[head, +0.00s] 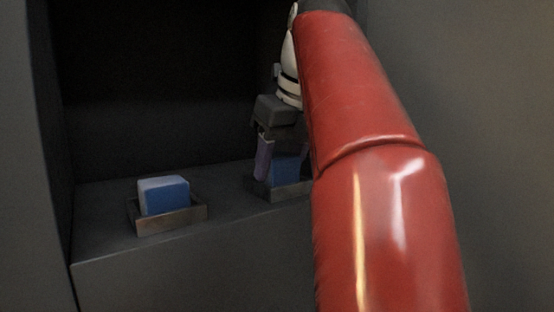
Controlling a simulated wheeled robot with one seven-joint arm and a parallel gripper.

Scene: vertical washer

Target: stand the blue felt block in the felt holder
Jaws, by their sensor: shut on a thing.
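My gripper (281,172) points down at the back right of the dark ledge and is shut on a blue block (287,168). One finger shows at the block's left side; the other is hidden behind my red arm. The block's lower part is at a low tray-like holder (292,191), and its front wall covers the block's foot. I cannot tell whether the block touches the holder's floor. A second blue block (166,196) with a paler top sits in another low holder (171,221) at the left.
Both holders stand on a dark grey ledge (105,232) inside a dark recess. A grey side wall (22,150) bounds it at the left. Bare ledge lies between the two holders. My red arm covers the right part of the recess.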

